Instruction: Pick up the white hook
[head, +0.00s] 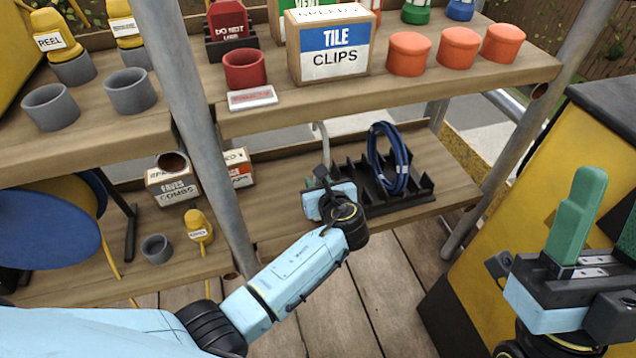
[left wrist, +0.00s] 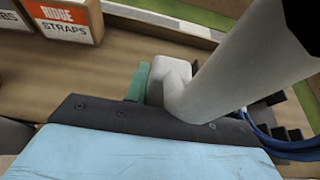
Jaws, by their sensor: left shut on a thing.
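The white hook (head: 322,146) stands up out of my left gripper (head: 322,182) at the lower shelf, just left of a black slotted rack (head: 412,192). In the left wrist view the hook (left wrist: 238,62) is large and close, with its bent end at the green finger of my left gripper (left wrist: 158,82). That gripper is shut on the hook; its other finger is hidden. I cannot tell whether the hook touches the shelf or rack. My right gripper (head: 608,215) is at the right, its green fingers apart and empty, far from the hook.
A blue cable coil (head: 389,160) stands in the rack. The upper shelf (head: 440,92) overhangs, carrying a tile clips box (head: 330,48) and orange pots (head: 409,54). A grey post (head: 196,120) stands near my left arm. A yellow-black cabinet (head: 545,150) is at right.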

